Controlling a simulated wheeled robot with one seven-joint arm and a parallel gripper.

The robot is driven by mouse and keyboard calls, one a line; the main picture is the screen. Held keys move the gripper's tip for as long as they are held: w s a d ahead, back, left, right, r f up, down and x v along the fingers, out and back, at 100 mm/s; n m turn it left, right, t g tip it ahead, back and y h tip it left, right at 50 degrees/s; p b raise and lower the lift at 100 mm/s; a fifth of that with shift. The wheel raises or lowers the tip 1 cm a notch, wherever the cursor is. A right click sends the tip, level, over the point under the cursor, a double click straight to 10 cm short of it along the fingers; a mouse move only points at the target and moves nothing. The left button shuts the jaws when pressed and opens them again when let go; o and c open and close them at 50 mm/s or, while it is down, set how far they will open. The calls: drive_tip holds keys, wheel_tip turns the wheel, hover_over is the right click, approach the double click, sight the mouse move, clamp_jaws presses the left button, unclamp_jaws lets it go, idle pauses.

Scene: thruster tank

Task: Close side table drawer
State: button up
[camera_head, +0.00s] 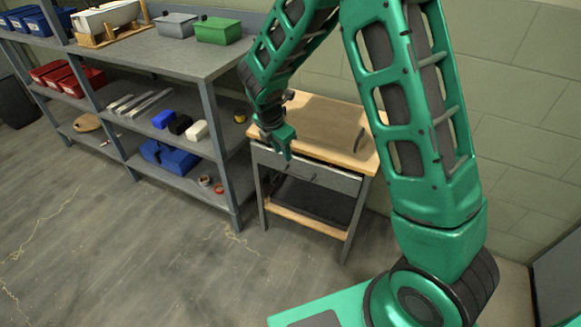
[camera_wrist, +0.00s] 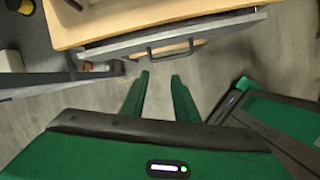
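The side table (camera_head: 347,126) has a light wood top and a grey frame, and stands against the wall. Its grey drawer (camera_head: 326,177) sits under the top, with its front a little out from the table edge. The wrist view shows the drawer front (camera_wrist: 225,27) with a dark bar handle (camera_wrist: 175,51). My gripper (camera_head: 287,153) is in front of the drawer's left part in the head view. In the wrist view my gripper (camera_wrist: 162,78) has two green fingers apart, with nothing between them. The fingertips are near the handle; contact cannot be told.
A grey shelf unit (camera_head: 180,55) stands close left of the table, holding bins, bars and small boxes. A shelf post (camera_head: 217,150) is near my gripper's left side. The floor (camera_head: 150,250) in front is clear. A wall is behind the table.

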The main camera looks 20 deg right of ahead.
drive_tip(key=d+f+m, duration=0.1)
drive_tip(key=d+m, duration=0.1)
drive_tip(key=m, duration=0.5)
drive_tip(key=m+g+y, duration=0.1)
drive_tip(key=m, duration=0.6)
approach(295, 170)
drive_tip(key=s+f, duration=0.2)
drive_tip(key=f, duration=0.1)
drive_tip(key=s+f, duration=0.1)
drive_tip(key=f, duration=0.1)
drive_tip(key=shift+f, duration=0.15)
clamp_jaws()
